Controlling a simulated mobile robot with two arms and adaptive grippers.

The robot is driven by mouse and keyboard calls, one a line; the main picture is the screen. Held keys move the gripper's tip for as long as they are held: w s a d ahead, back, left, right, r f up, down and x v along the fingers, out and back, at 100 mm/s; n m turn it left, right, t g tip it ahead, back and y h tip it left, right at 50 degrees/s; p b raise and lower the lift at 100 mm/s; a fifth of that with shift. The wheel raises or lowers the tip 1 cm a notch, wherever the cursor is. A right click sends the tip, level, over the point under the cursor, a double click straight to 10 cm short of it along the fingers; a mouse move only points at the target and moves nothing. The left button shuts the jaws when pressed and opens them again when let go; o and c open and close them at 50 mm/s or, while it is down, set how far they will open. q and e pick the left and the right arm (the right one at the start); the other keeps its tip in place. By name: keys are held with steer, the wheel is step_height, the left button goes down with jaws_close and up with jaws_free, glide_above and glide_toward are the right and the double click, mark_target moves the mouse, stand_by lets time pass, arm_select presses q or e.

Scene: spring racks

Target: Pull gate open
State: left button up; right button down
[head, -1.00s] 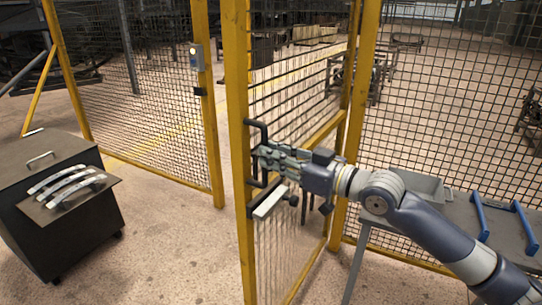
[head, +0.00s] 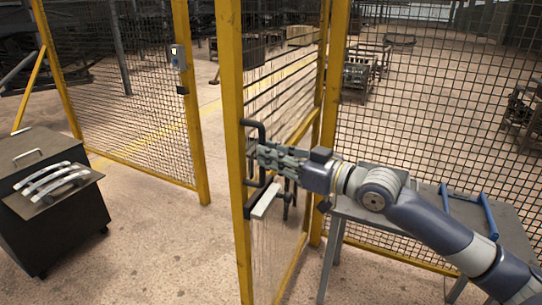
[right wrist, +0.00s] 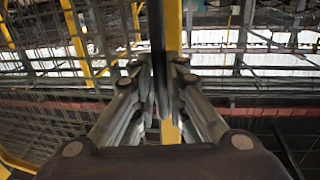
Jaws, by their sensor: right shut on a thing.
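The gate (head: 232,150) is a yellow-framed mesh panel. It stands swung open toward me, with a wide gap between it and the fence post on the left. A black D-shaped handle (head: 262,130) is on its near edge. My right gripper (head: 262,155) is shut on the handle's upright bar. In the right wrist view the dark bar (right wrist: 157,60) runs between the two fingers, with a yellow post behind it. My left gripper is not in view.
A dark cabinet (head: 70,215) with silver handles on top stands at the left. A grey table (head: 360,212) with blue handles is at the right, beneath my right arm. A latch box (head: 177,58) sits on the left fence post. Floor between cabinet and gate is clear.

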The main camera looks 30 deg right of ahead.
steer(key=c, duration=1.6)
jaws_free()
steer(key=shift+w+d+r, duration=0.35)
steer(key=shift+d+r, duration=0.25)
steer(key=shift+d, duration=0.2)
steer(key=shift+w+d+f, duration=0.1)
steer(key=shift+d+f, duration=0.1)
steer(key=shift+d, duration=0.05)
steer(key=v, duration=1.2)
steer(key=shift+a+f, duration=0.25)
steer(key=shift+a, duration=0.05)
